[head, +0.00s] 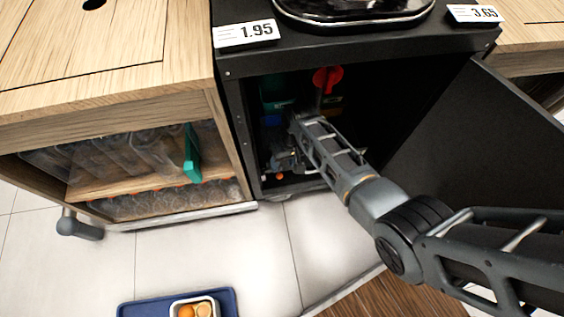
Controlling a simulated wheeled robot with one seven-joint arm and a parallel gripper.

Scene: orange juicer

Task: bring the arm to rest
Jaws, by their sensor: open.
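My arm reaches in from the lower right, and its far end is inside the open black cabinet (245,85). My gripper (284,160) is at the left side of the cabinet's dark interior, low down near its floor. It is open, though its fingers are small and hard to make out. I cannot tell whether it touches anything there. Behind it are a green item (279,90) and a red knob-like part (327,79).
The cabinet's black door (480,150) stands open at the right, close to my arm. A wooden shelf unit (108,75) with bottles stands at the left. A blue tray (228,300) with a bowl of round orange items lies below. Tiled floor between is clear.

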